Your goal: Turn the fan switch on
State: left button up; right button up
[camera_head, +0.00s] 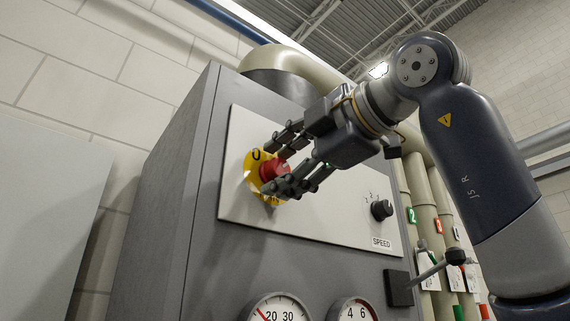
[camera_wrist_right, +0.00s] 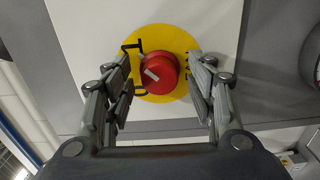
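The fan switch is a red round knob (camera_head: 270,169) on a yellow disc (camera_head: 253,184), set in a pale panel on a grey cabinet. A "0" mark shows at the disc's top in the head view. In the right wrist view the red knob (camera_wrist_right: 160,72) has a white pointer mark, and the yellow disc (camera_wrist_right: 160,32) shows around it. My right gripper (camera_head: 277,165) is open, with its fingers on either side of the knob. In the right wrist view the gripper (camera_wrist_right: 163,88) shows gaps between both fingers and the knob. My left gripper is not in view.
A black speed knob (camera_head: 381,209) sits lower right on the pale panel (camera_head: 320,218). Two dial gauges (camera_head: 279,309) are below it. A black lever (camera_head: 428,271) sticks out at the cabinet's right side. Pipes (camera_head: 425,205) with tags stand behind my right arm.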

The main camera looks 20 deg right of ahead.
jog(key=v, duration=1.2)
dwell(0.6)
